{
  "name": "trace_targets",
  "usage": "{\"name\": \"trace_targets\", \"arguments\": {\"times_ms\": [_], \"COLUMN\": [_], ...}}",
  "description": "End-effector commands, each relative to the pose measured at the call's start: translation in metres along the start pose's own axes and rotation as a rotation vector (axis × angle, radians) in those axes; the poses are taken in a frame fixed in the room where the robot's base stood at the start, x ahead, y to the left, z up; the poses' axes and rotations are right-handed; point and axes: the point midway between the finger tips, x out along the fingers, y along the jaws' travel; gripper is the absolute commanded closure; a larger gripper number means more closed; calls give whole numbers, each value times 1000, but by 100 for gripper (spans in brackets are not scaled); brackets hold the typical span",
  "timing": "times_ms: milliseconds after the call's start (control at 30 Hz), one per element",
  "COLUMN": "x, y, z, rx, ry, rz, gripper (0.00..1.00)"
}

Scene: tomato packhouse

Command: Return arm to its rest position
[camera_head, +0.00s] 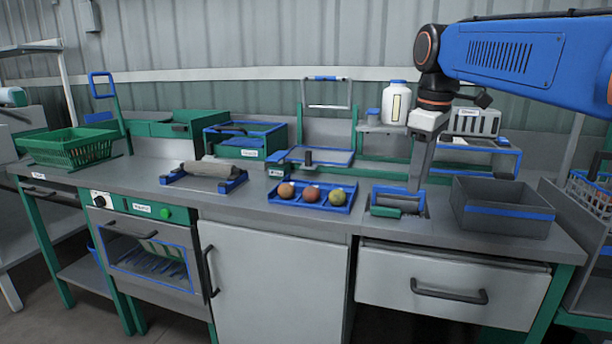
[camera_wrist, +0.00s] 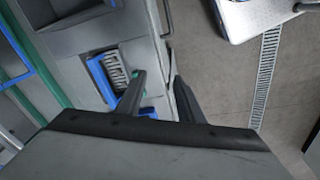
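My arm reaches in from the upper right of the head view. My gripper (camera_head: 415,186) points down over the right part of the bench, above or just behind a small blue-edged holder (camera_head: 412,212) with a green-handled item (camera_head: 396,203) in it. In the wrist view my gripper (camera_wrist: 156,78) shows two dark fingers apart, with nothing held between them. A blue-edged piece with pale bristles or ribs (camera_wrist: 116,72) lies left of the fingers there. The left finger partly hides something green. I cannot tell if the fingertips touch anything.
A blue tray (camera_head: 345,208) with three round fruits stands left of my gripper, a grey bin (camera_head: 503,222) right of it. A white jug (camera_head: 396,104) stands behind. A green basket (camera_head: 75,148) is far left. Floor (camera_wrist: 225,90) shows beyond the bench edge.

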Motion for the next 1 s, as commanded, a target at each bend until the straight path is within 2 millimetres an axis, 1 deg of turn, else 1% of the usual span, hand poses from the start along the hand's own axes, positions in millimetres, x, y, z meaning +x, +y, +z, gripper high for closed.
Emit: {"name": "trace_targets", "arguments": {"times_ms": [33, 167, 367, 567, 700, 800, 900, 1000], "x": [7, 29, 70, 118, 156, 182, 203, 217], "y": [-11, -34, -72, -110, -138, -154, -167, -175], "z": [14, 43, 88, 131, 160, 177, 190, 198], "rx": [43, 164, 348, 531, 658, 738, 800, 841], "ry": [10, 39, 89, 145, 188, 217, 238, 253], "rz": [11, 38, 73, 102, 118, 126, 131, 133], "gripper": [66, 66, 66, 66, 66, 66, 66, 66]}}
